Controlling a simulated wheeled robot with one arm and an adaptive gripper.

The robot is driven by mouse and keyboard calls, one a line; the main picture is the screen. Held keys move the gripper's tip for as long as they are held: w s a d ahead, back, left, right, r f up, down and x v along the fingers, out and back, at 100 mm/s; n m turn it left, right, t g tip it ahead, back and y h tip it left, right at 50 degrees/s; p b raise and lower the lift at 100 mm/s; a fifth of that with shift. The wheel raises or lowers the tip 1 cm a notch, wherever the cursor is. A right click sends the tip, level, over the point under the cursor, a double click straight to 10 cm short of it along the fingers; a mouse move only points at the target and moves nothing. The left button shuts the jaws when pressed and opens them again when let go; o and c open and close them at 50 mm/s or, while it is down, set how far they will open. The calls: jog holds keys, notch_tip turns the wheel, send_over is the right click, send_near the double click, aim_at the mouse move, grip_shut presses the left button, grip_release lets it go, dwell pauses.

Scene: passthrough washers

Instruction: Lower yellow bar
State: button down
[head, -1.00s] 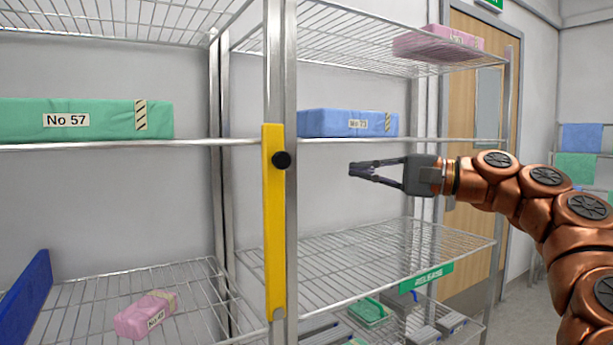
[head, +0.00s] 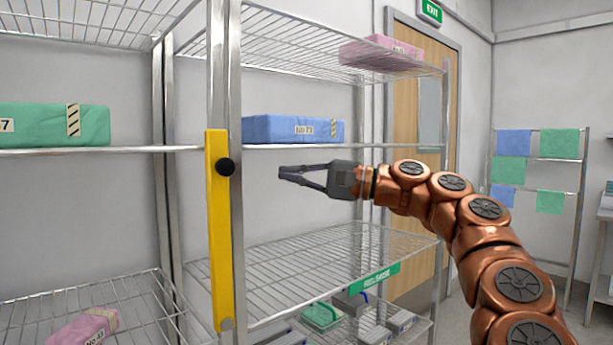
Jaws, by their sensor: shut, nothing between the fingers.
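The yellow bar (head: 219,245) hangs upright along the front of a metal shelf post, left of centre in the head view. A round black knob (head: 225,167) sits near its top end. My gripper (head: 281,172) is to the right of the bar, at about the knob's height, and apart from it in the picture. Its fingers point left and are shut with nothing between them. The copper arm reaches in from the lower right.
Wire shelves stand on both sides of the post. A blue pack (head: 293,129) lies behind my gripper, a green pack (head: 55,125) at left, pink packs (head: 380,50) above. A green-labelled shelf edge (head: 367,277) runs below my arm. A towel rack (head: 537,170) stands at far right.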

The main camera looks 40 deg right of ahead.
aim_at(233, 167)
jog(key=w+a+r, duration=0.1)
jog(key=w+a, duration=0.3)
jog(key=a, duration=0.2)
jog(key=shift+w, duration=0.3)
jog(key=shift+a, duration=0.25)
